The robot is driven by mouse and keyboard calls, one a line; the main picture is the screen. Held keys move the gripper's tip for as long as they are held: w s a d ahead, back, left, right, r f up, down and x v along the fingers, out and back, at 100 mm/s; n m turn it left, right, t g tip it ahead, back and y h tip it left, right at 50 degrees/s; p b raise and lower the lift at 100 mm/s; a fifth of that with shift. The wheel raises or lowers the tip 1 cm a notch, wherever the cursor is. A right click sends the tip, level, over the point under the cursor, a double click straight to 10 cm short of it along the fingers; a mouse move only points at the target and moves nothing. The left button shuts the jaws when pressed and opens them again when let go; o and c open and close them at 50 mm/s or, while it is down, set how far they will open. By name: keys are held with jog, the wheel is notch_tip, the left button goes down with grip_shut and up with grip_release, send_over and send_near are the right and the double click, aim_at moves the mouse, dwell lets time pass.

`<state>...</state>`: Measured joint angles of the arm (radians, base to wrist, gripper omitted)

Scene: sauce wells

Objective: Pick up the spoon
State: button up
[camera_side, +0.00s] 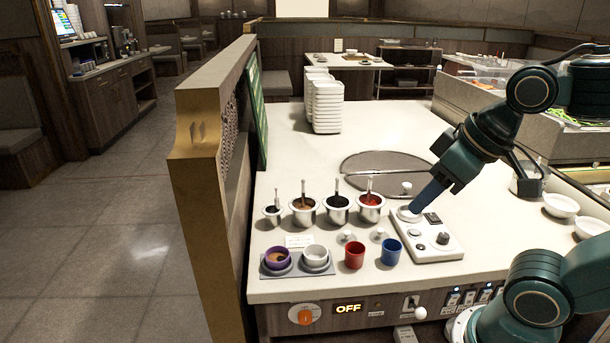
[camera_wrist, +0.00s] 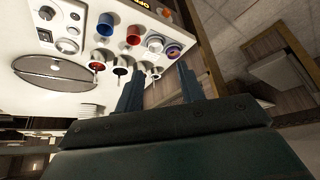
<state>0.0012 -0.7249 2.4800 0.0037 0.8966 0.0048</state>
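The spoon (camera_side: 370,184) in the red sauce is nearest my gripper; the spoon bowls are hidden. My gripper (camera_side: 417,208) is right of the pots, over the white control box. In the wrist view its two blue fingers (camera_wrist: 160,92) are apart with nothing held; the pots show beyond them.
A red cup (camera_side: 354,255), a blue cup (camera_side: 391,252) and purple and white cups on a grey mat (camera_side: 318,269) stand before the pots. The white control box (camera_side: 430,246) is at right. Stacked white containers (camera_side: 327,106) stand behind, and a partition (camera_side: 210,150) borders the left.

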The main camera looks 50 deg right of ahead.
jog(key=w+d+r+m, duration=0.1)
jog(key=w+r, duration=0.2)
jog(key=w, duration=0.7)
jog(key=m+g+h, duration=0.2)
jog(key=m, duration=0.2)
send_over(276, 198)
jog(key=s+a, duration=0.1)
jog(key=s, duration=0.3)
notch_tip(276, 198, down, 14)
jog(key=shift+w+x, duration=0.15)
jog(key=shift+x, duration=2)
jog(key=shift+w+x, duration=0.15)
jog(key=shift+x, duration=1.95)
jog(key=shift+a+r, duration=0.1)
jog(key=shift+x, duration=2.6)
jog(key=shift+a, duration=0.15)
